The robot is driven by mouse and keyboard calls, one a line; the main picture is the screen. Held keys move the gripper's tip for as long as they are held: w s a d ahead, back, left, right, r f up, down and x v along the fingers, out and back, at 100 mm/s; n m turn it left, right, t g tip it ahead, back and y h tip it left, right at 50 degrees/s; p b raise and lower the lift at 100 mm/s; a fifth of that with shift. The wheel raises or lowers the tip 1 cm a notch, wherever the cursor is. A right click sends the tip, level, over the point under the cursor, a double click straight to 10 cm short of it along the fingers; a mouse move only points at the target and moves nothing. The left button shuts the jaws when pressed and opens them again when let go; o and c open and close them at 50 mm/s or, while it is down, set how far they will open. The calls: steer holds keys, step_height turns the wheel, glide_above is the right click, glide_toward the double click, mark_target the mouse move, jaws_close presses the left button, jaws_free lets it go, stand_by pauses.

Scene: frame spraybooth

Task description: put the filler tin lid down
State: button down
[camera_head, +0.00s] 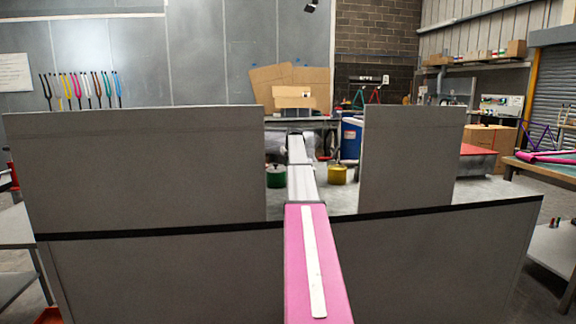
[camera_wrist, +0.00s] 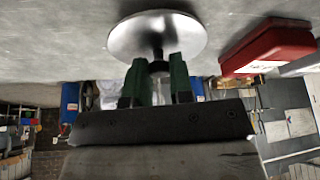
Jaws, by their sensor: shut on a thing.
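In the wrist view, a round silver lid (camera_wrist: 157,36) with a black knob is at the top middle. My gripper (camera_wrist: 160,75) has green fingers on either side of the knob and is shut on it. The lid's broad face is towards the grey surface (camera_wrist: 60,40); I cannot tell whether they touch. In the head view, my arm reaches away down the middle and hides the gripper and lid. A green pot (camera_head: 276,177) and a yellow pot (camera_head: 337,174) stand on either side of my arm; I cannot tell whether either is the filler tin.
A red box (camera_wrist: 268,46) lies on the grey surface, right of the lid in the wrist view. Grey panels (camera_head: 135,165) stand left and right in the head view, with a gap between them. A blue drum (camera_head: 351,138) stands behind the gap.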

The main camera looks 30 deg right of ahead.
steer(key=shift+f, duration=0.4)
steer(key=shift+f, duration=0.15)
steer(key=c, duration=1)
jaws_free()
steer(key=v, duration=1.2)
steer(key=shift+r, duration=0.25)
